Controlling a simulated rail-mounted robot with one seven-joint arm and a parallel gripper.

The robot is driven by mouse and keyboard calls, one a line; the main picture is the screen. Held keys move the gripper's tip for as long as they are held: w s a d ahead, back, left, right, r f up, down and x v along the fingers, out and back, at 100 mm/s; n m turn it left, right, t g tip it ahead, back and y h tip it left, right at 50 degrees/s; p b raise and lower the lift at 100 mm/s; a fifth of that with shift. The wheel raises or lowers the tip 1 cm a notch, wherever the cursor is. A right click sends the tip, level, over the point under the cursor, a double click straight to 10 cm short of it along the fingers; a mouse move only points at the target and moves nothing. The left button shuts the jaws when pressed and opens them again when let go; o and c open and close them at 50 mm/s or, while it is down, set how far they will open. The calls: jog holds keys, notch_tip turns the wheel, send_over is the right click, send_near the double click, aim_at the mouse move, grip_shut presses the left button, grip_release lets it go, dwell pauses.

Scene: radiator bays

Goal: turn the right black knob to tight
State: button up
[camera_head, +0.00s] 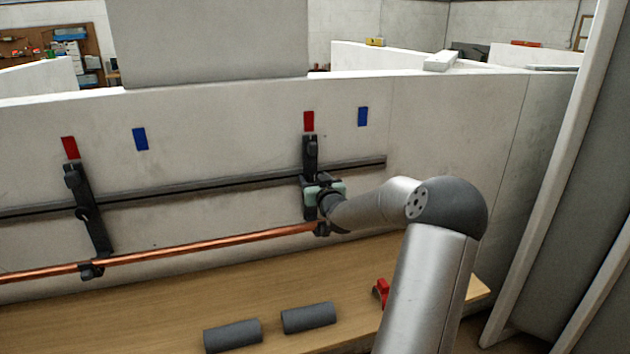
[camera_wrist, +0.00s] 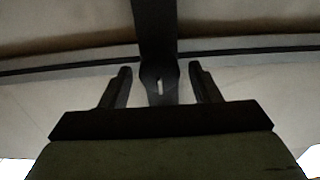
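The right black bracket (camera_head: 310,150) is upright on the white wall panel, below a red tag. My gripper (camera_head: 312,192) is at its lower half and covers that part in the head view. In the wrist view a black knob (camera_wrist: 160,82) with a short pale upright mark sits between my two fingers (camera_wrist: 163,88). The fingers are apart, with a gap visible on each side of the knob, so the gripper looks open. I cannot tell how deep the fingers reach around it. The left black bracket (camera_head: 90,220) stands tilted on the same panel.
A copper pipe (camera_head: 200,247) runs along the brackets' lower ends. A dark rail (camera_head: 230,183) crosses the panel. Red (camera_head: 309,121) and blue (camera_head: 363,117) tags are above. Two grey cylinders (camera_head: 308,318) and a red item (camera_head: 382,290) lie on the wooden bench (camera_head: 150,317).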

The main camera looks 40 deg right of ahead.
jog(key=c, duration=0.8)
jog(key=shift+m, duration=0.5)
jog(key=m+b, duration=0.1)
jog(key=m, duration=0.2)
jog(key=shift+d+f, duration=0.1)
jog(key=shift+f+m+b, duration=0.2)
jog(key=shift+m+b, duration=2.3)
jog(key=shift+m, duration=4.95)
jog(key=shift+f+m+b, duration=0.2)
jog(key=shift+m+b, duration=2.25)
jog(key=shift+m, duration=5)
